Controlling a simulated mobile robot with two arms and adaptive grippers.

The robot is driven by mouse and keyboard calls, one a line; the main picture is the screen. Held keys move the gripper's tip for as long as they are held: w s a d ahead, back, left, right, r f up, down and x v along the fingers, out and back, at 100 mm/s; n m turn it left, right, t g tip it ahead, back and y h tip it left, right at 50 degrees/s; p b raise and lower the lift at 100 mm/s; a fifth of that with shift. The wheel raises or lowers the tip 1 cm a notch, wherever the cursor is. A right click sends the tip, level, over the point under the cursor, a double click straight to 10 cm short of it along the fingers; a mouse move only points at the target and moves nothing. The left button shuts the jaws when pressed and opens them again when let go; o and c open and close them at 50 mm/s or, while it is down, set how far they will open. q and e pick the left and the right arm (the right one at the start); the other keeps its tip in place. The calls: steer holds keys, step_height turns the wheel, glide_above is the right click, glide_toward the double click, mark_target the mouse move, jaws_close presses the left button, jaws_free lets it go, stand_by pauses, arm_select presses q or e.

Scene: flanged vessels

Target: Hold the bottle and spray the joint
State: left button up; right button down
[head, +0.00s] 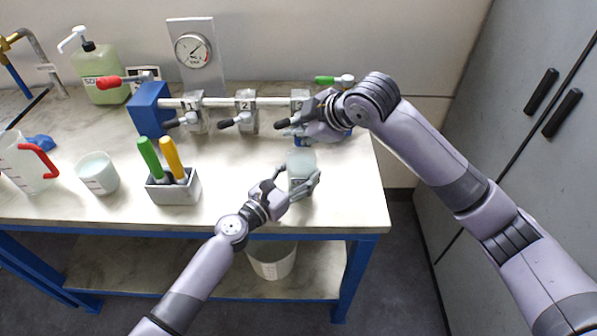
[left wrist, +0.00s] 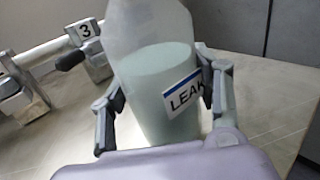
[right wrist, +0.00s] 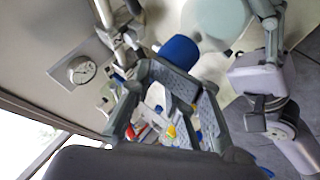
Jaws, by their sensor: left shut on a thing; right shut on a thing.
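The translucent bottle (head: 301,164) with pale green liquid stands upright or nearly so near the bench's right front. My left gripper (head: 290,188) is shut around its body. In the left wrist view, the bottle (left wrist: 160,90) sits between the fingers (left wrist: 165,100) and has a "LEAK" label; its top is out of view. My right gripper (head: 308,132) is above the bottle, in front of position 3 on the pipe. In the right wrist view, its fingers (right wrist: 180,75) close on a blue part (right wrist: 180,50), apparently the bottle's top. The pipe joint (head: 300,98) at tag 3 is partly hidden.
A pale pipe (head: 222,102) with tagged flanges and dark handles runs along the bench. A blue block (head: 150,108) holds its left end. A gauge (head: 193,50), green jug (head: 100,70), beaker (head: 97,173) and tool holder (head: 173,190) stand left. Grey cabinets (head: 530,90) are right.

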steer(key=shift+s+d+f, duration=0.1)
steer(key=shift+d+f, duration=0.1)
steer(key=shift+f, duration=0.25)
steer(key=shift+s+d+f, duration=0.1)
steer(key=shift+d+f, duration=0.05)
steer(key=shift+f, duration=0.3)
steer(key=shift+w+r, duration=0.25)
steer(key=shift+r, duration=0.6)
steer(key=shift+a+r, duration=0.15)
steer(key=shift+r, duration=2.25)
steer(key=c, duration=2.1)
jaws_free()
jaws_close()
